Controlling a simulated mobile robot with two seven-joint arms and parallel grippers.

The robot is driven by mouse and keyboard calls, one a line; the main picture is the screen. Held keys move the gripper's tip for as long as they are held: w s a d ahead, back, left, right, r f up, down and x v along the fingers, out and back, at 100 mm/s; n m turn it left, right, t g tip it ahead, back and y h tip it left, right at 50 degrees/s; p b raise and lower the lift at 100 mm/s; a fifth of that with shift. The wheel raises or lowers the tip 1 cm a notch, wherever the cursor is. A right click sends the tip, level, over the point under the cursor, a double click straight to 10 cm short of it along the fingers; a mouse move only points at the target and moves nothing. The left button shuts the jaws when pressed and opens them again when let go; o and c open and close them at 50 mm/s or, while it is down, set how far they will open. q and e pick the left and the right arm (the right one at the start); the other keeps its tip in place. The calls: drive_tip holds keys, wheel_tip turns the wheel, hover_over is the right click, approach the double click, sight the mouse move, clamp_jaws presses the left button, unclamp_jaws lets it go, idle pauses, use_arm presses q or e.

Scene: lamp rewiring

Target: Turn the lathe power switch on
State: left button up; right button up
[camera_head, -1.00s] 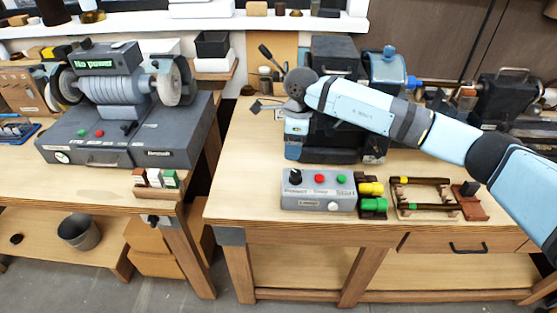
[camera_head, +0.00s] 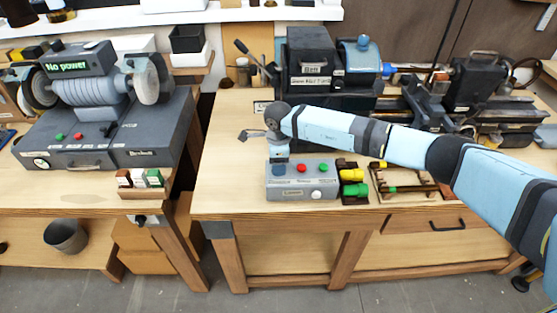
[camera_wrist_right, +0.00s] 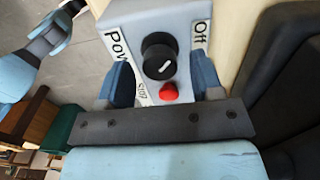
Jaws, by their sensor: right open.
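The grey control box (camera_head: 300,192) stands on the workbench in front of the lathe. Its round black power knob (camera_wrist_right: 158,55) shows in the right wrist view, with "Off" and "Pow..." labels beside it and a white pointer line on it. In the head view the knob is hidden behind my right gripper (camera_head: 279,168), which points down over the box's left end. In the right wrist view my right gripper (camera_wrist_right: 162,78) is open, its blue fingers on either side of the knob. I cannot tell whether they touch it.
A red button (camera_wrist_right: 169,91) sits close to the knob, and a green button (camera_head: 324,168) is farther right. The dark lathe (camera_head: 318,85) stands behind. Yellow and green parts (camera_head: 353,182) lie right of the box. A grinder (camera_head: 95,95) reading "No power" stands on the left bench.

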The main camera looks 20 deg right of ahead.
drive_tip(key=shift+f, duration=0.3)
drive_tip(key=c, duration=0.9)
